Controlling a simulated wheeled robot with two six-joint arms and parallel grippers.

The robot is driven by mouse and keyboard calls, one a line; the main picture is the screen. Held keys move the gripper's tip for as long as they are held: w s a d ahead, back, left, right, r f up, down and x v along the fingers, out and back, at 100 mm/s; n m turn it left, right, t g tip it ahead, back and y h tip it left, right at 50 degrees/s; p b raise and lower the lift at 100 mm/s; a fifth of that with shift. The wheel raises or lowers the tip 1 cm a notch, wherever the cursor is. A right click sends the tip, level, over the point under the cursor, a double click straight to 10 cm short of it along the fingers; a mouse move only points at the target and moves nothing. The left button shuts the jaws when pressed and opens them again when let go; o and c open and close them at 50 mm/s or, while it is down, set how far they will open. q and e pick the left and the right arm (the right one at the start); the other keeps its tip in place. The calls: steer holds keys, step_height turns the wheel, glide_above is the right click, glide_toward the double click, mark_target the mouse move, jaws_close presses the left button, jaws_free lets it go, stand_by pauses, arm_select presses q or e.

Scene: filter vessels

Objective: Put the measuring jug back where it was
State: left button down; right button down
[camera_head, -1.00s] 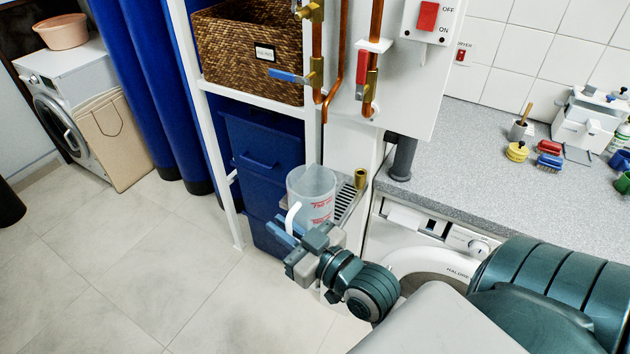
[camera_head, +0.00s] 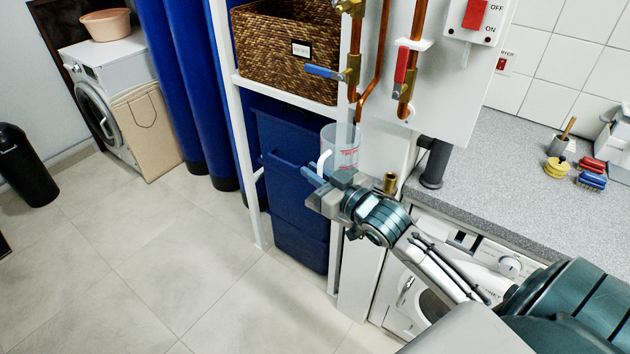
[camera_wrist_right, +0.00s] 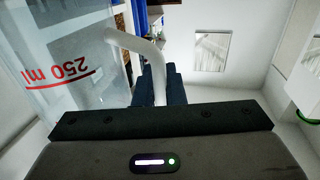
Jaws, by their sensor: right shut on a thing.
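The measuring jug (camera_head: 343,147) is clear plastic with red markings and a white handle. In the head view it is in front of the blue bins, below the copper pipes. My right gripper (camera_head: 318,182) is shut on the jug at its handle. In the right wrist view the jug (camera_wrist_right: 68,65) fills the upper left with a red 250 ml mark, and its white handle runs down between the fingers. The jug's lower part is hidden behind my gripper in the head view. My left gripper is not in view.
A brass fitting (camera_head: 390,182) stands just right of my gripper. The shelf frame (camera_head: 245,170) holds a wicker basket (camera_head: 285,50) above the blue bins (camera_head: 290,160). A grey counter (camera_head: 480,170) with a washing machine (camera_head: 420,290) below is to the right.

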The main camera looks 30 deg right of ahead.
step_height(320, 180, down, 3)
steer(key=shift+w+f, duration=0.15)
steer(key=shift+f, duration=0.05)
steer(key=shift+f, duration=0.1)
steer(key=c, duration=1.5)
jaws_free()
steer(key=s+d+p, duration=0.2)
steer(key=s+p, duration=1)
steer(key=p, duration=0.7)
steer(key=shift+d, duration=0.2)
